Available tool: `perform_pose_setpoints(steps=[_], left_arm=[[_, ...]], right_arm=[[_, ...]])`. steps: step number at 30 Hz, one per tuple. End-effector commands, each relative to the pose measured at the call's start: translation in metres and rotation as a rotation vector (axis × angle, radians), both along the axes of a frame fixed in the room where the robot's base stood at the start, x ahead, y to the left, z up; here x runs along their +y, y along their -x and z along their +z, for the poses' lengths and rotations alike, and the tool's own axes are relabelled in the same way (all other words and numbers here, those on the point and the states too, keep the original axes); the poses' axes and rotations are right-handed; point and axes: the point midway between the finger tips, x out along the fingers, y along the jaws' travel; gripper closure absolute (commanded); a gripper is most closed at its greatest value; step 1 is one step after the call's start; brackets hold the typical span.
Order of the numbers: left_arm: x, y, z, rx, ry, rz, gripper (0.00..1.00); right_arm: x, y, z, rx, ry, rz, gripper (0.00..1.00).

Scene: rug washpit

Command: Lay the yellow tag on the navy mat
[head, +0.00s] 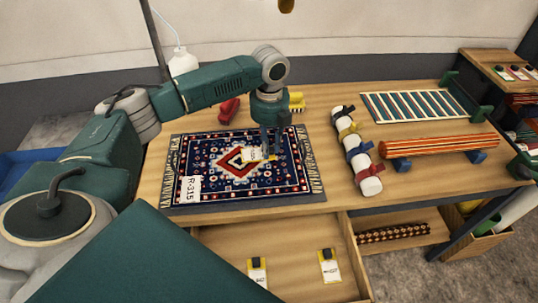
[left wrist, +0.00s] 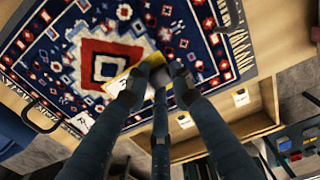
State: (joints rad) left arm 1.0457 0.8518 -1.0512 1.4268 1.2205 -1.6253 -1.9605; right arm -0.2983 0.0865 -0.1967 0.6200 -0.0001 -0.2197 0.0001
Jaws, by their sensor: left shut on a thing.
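The navy mat shows as a navy patterned rug (head: 215,172) with a red centre and pale fringes, flat on the bench over a dark grey border. It fills much of the left wrist view (left wrist: 60,60). My left gripper (head: 268,154) points down over the mat's middle and is shut on the yellow tag (head: 253,155), a white card with yellow on it. In the left wrist view the tag (left wrist: 117,84) sits at the fingertips (left wrist: 158,76), partly hidden by them. I cannot tell whether it touches the mat. My right gripper is not in view.
A white R-315 label (head: 190,190) lies at the mat's front left. An open drawer (head: 290,250) below holds two tags (head: 257,275) (head: 328,267). A strapped white roll (head: 357,150), an orange roll (head: 440,146), a striped rack (head: 418,106) and a red object (head: 229,109) stand around.

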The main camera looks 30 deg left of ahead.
Motion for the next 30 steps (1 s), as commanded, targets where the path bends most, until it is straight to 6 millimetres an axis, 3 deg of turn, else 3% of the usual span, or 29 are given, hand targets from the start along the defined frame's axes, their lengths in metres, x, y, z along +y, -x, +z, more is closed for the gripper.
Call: perform_pose_setpoints(steps=[14,26,27,30], left_arm=[[-0.001,0.0,-0.055,0.001,0.001,0.0,0.91],[-0.001,0.0,-0.061,-0.001,0.001,0.0,0.91],[-0.001,0.0,-0.061,-0.001,0.001,0.0,0.74],[-0.001,0.0,-0.061,-0.001,0.001,0.0,0.59]], right_arm=[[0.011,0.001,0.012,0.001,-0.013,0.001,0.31],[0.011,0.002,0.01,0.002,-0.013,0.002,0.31],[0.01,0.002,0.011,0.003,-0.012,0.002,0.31],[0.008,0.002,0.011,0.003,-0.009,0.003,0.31]])
